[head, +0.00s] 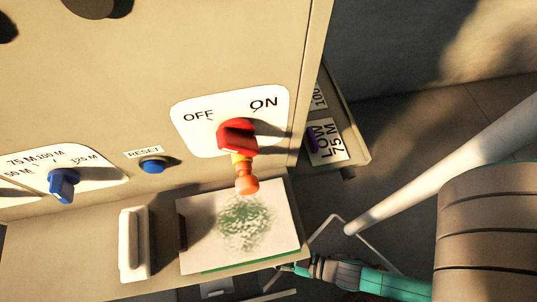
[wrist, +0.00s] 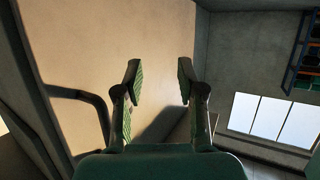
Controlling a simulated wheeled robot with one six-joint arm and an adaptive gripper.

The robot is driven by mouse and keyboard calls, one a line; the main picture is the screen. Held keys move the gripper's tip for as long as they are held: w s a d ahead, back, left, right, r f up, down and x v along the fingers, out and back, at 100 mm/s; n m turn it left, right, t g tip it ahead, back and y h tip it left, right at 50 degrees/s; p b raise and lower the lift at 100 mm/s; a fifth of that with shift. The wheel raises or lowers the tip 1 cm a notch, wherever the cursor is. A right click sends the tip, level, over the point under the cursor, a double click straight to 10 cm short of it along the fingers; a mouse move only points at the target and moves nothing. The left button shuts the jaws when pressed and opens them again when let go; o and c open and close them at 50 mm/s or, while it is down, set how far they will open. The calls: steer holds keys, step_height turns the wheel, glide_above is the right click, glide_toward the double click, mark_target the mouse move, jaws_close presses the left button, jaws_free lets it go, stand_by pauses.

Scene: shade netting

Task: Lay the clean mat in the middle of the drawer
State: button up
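A white square sheet with a speckled green patch (head: 190,215) lies flat on the pale ledge or drawer (head: 90,270) below the switch panel in the head view. A thin green strip shows along its front edge. I cannot tell whether this is the clean mat; no other mat is clearly in view. My gripper (head: 296,268) is at the sheet's front right corner in the head view, on a teal wrist; I cannot tell whether it touches. In the wrist view my gripper (wrist: 159,80) has its two green-padded fingers wide apart, with nothing between them.
A red OFF/ON knob (head: 237,135) is above the sheet, with a yellow and orange piece (head: 247,180) below it. A blue knob (head: 63,183), a blue reset button (head: 153,166) and a white upright block (head: 133,245) are left. A white pole (head: 440,172) slants at right.

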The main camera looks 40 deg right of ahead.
steer(key=s+d+r+m+t+h, duration=0.1)
steer(key=d+r+m+h, duration=0.2)
steer(key=r, duration=0.9)
steer(key=s+d+r+m+t+h, duration=0.1)
steer(key=d+r, duration=0.5)
steer(key=r, duration=0.6)
steer(key=s+m+h, duration=0.1)
steer(key=m+h, duration=0.1)
steer(key=h, duration=0.1)
steer(key=shift+t, duration=0.3)
steer(key=shift+s+d+r, duration=0.1)
